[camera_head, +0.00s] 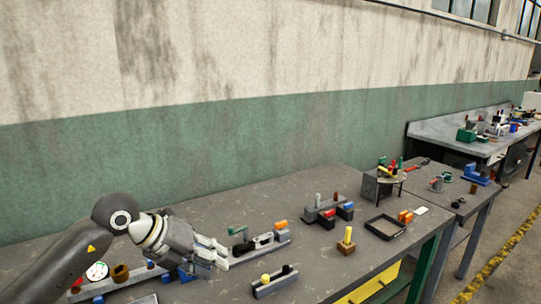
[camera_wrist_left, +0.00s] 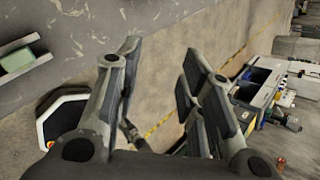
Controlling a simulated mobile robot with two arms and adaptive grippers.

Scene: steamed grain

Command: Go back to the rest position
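My left gripper (camera_head: 222,253) is over the left part of the grey workbench (camera_head: 290,195) in the head view, its fingers pointing right. In the left wrist view the left gripper (camera_wrist_left: 158,80) has its fingers spread, with a clear gap and nothing between them. Floor with a yellow line shows through the gap. A grey rail with small parts (camera_head: 262,246) lies just to the right of the fingertips in the head view; I cannot tell whether they touch. My right gripper is not in view.
Beyond the fingers stand a block with a yellow peg (camera_head: 346,246), a black tray (camera_head: 386,227) and a grey fixture (camera_head: 326,212). A grey strip with knobs (camera_head: 275,282) lies nearer. More tables stand at the right. The wall (camera_head: 200,150) runs behind the bench.

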